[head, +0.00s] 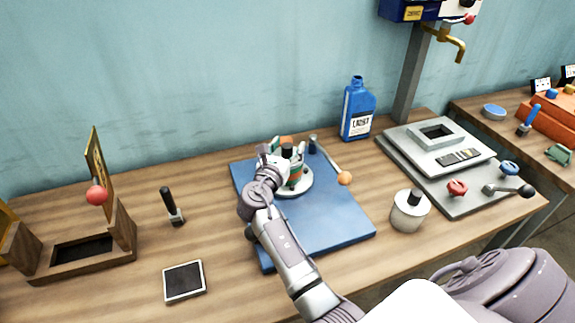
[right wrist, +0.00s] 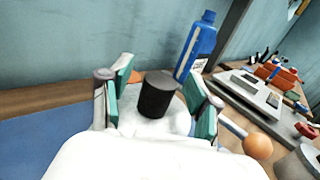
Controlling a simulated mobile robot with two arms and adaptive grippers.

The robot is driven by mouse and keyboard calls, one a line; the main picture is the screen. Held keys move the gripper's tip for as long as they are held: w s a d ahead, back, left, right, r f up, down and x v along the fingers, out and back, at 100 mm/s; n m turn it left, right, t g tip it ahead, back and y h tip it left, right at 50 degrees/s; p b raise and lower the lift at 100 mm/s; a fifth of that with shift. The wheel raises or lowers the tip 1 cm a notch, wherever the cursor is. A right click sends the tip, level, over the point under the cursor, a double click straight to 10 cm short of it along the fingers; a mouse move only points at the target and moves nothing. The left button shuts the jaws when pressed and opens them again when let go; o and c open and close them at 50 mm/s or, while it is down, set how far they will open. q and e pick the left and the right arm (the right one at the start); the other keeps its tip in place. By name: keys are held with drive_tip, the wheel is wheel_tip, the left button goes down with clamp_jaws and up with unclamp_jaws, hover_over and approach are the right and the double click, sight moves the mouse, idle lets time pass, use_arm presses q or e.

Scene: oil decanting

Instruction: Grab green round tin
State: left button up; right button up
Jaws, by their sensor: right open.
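A round tin (head: 294,175) with green and orange on its side and a black top stands on a pale round dish (head: 305,187) on the blue mat. My arm hides much of it in the head view. In the right wrist view its black top (right wrist: 157,95) shows between the two teal finger pads. My right gripper (head: 287,148) is open, with its fingers on either side of the black top. Gaps show between the pads and the top in the wrist view. My left gripper is not in view.
The blue mat (head: 335,215) holds an orange-ended rod (head: 344,177). A blue bottle (head: 357,110) stands behind it. A silver tin with a black knob (head: 409,212) and a grey scale plate (head: 455,190) are at right. A wooden holder (head: 120,240), black-handled tool (head: 170,205) and dark tile (head: 184,281) are at left.

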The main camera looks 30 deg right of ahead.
drive_tip(key=shift+a, duration=0.1)
drive_tip(key=shift+c, duration=0.8)
clamp_jaws()
drive_tip(key=shift+r, duration=0.2)
